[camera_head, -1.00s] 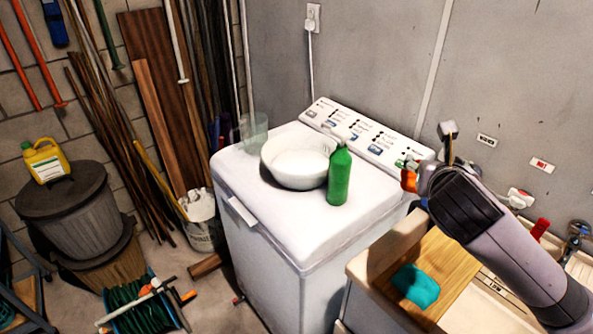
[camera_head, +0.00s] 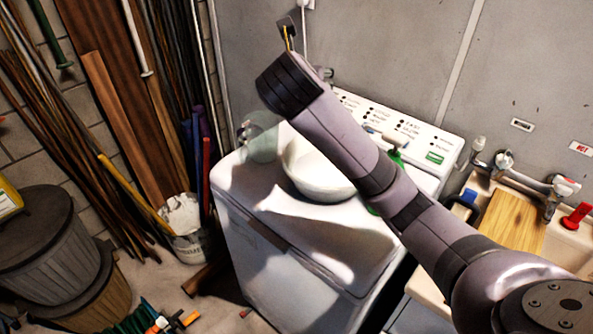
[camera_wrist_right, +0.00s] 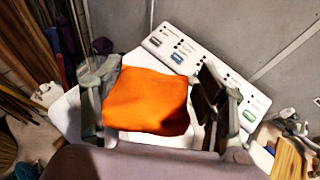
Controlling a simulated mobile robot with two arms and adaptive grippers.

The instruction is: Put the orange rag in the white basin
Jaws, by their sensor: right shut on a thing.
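The orange rag (camera_wrist_right: 147,100) is bunched between the fingers of my right gripper (camera_wrist_right: 157,82) in the right wrist view. The gripper is shut on it. The white basin (camera_head: 312,175) stands upright on the washing machine, its right part hidden behind my right arm in the head view. In the head view my right wrist reaches up and left past the basin, and the rag is hidden there. In the wrist view a white surface shows below the rag, but I cannot tell how high the rag is above the basin. My left gripper is out of view.
The washing machine (camera_head: 265,207) has a control panel at its back. A clear container (camera_head: 260,145) stands left of the basin. A green bottle (camera_head: 394,158) is mostly hidden behind my arm. A sink with a wooden board (camera_head: 512,218) is at right.

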